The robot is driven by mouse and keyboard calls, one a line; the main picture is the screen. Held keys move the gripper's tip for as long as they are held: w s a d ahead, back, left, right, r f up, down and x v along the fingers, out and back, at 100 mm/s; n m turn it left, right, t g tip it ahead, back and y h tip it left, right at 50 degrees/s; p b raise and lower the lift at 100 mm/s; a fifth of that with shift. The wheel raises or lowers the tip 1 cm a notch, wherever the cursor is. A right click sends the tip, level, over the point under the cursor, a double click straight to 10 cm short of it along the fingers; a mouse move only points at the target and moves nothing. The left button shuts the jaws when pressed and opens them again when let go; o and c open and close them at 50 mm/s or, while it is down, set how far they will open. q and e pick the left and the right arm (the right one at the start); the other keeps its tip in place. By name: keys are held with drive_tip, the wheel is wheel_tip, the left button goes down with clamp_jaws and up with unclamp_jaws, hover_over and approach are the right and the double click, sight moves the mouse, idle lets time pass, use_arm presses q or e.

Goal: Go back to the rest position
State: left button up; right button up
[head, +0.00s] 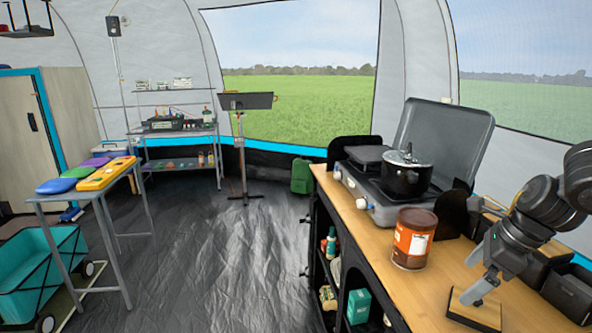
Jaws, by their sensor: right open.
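My right arm comes in from the right edge, bent over the wooden counter (380,268). Its right gripper (472,282) is open and points down and to the left. Its fingertips are just above or at a small wooden board (477,312) with a dark edge; I cannot tell whether they touch it. Nothing shows between the fingers. My left gripper is not in view.
A brown tin with an orange label (412,240) stands left of my right gripper. Behind it, a black pot (406,178) sits on a camping stove (366,196) with a raised lid. Dark bins (570,293) are at right. The floor (215,255) left of the counter is clear.

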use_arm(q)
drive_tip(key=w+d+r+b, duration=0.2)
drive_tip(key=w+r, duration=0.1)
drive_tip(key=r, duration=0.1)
use_arm(e)
drive_tip(key=w+a+r, duration=0.5)
drive_tip(key=a+r, duration=0.1)
drive_tip(key=a, duration=0.4)
use_arm(q)
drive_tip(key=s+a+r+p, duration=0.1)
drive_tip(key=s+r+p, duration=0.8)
drive_tip(key=p, duration=1.2)
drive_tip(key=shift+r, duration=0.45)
use_arm(e)
wheel_tip(320, 180, up, 22)
drive_tip(key=s, duration=0.1)
drive_tip(key=shift+f, duration=0.2)
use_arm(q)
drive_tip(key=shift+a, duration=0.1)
use_arm(e)
drive_tip(key=shift+w, duration=0.1)
